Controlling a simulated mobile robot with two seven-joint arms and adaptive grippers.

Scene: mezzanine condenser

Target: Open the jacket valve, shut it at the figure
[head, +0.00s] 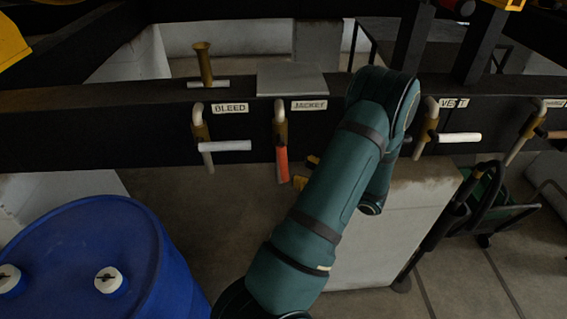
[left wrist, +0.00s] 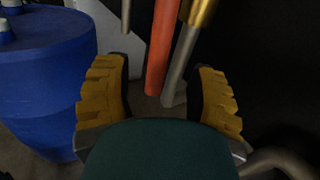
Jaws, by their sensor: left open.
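The jacket valve (head: 281,130) hangs from the dark beam under the label JACKET. Its orange lever (head: 282,163) points down along the outlet pipe. My left gripper (head: 306,171) is just right of the lever, largely hidden behind my own arm; only yellow fingertips show. In the left wrist view my left gripper (left wrist: 160,88) is open, its yellow fingers apart. The orange lever (left wrist: 163,45) and the grey pipe (left wrist: 179,68) appear between the fingers, apart from both. No figure or readout is legible.
The bleed valve (head: 200,130) is to the left and the vent valve (head: 432,128) to the right, both with white levers sideways. A blue drum (head: 95,250) stands at lower left. A pale block (head: 380,240) stands behind my arm, a green cart (head: 495,205) at right.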

